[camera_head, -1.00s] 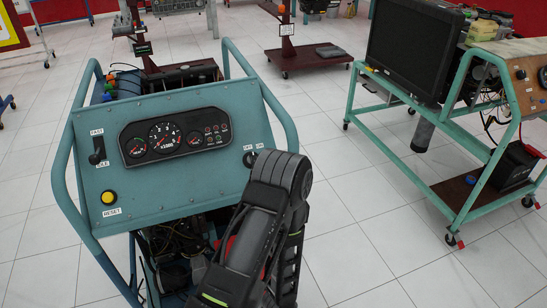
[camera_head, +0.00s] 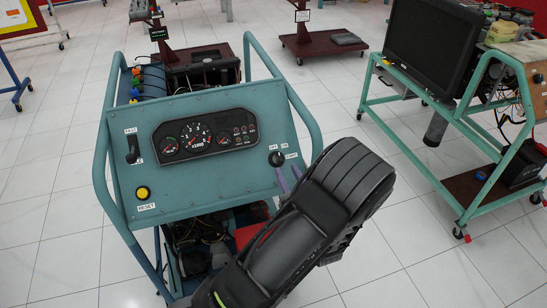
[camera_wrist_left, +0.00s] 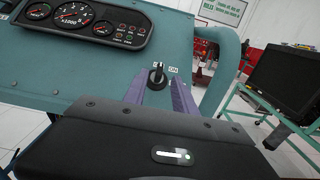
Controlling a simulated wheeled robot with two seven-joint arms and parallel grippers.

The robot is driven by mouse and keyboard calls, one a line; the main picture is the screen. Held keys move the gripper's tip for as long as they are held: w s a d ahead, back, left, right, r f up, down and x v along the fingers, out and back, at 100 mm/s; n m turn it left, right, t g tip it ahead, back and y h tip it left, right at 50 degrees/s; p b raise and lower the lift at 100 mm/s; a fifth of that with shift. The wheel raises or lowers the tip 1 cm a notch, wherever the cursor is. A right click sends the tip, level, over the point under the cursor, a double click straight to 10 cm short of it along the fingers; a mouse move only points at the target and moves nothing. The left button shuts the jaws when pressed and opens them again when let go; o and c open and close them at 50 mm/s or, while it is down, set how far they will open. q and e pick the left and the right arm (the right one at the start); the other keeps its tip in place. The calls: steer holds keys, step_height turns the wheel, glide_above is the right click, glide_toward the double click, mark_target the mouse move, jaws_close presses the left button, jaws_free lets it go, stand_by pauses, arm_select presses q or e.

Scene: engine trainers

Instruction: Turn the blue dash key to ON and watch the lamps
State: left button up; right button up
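The teal dash panel (camera_head: 200,185) carries a dark gauge cluster (camera_head: 206,136) with small lamps (camera_head: 243,133) at its right; I cannot tell whether any is lit. The key (camera_head: 276,158) looks black rather than blue and sits at the panel's right, by OFF and ON labels. In the left wrist view the key (camera_wrist_left: 156,74) stands between the tips of two purple fingers, with ON to its right. My left gripper (camera_head: 285,176) is open, a finger on each side of the key; contact cannot be told. It also shows in the left wrist view (camera_wrist_left: 158,88). My right gripper is not in view.
A black lever (camera_head: 132,148) and a yellow reset button (camera_head: 143,192) are on the panel's left. A teal tube frame (camera_head: 296,105) borders the panel. Another trainer with a black monitor (camera_head: 432,45) stands to the right. White floor lies between them.

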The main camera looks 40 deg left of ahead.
mark_target(280, 158)
arm_select(q)
steer(key=shift+w+a, duration=0.35)
steer(key=shift+a, duration=0.1)
steer(key=p+x, duration=0.1)
steer(key=x, duration=0.5)
steer(key=shift+p, duration=0.35)
steer(key=shift+w+a+f, duration=0.1)
steer(key=shift+w+a, duration=0.15)
steer(key=shift+a, duration=0.1)
steer(key=shift+c, duration=0.2)
jaws_close()
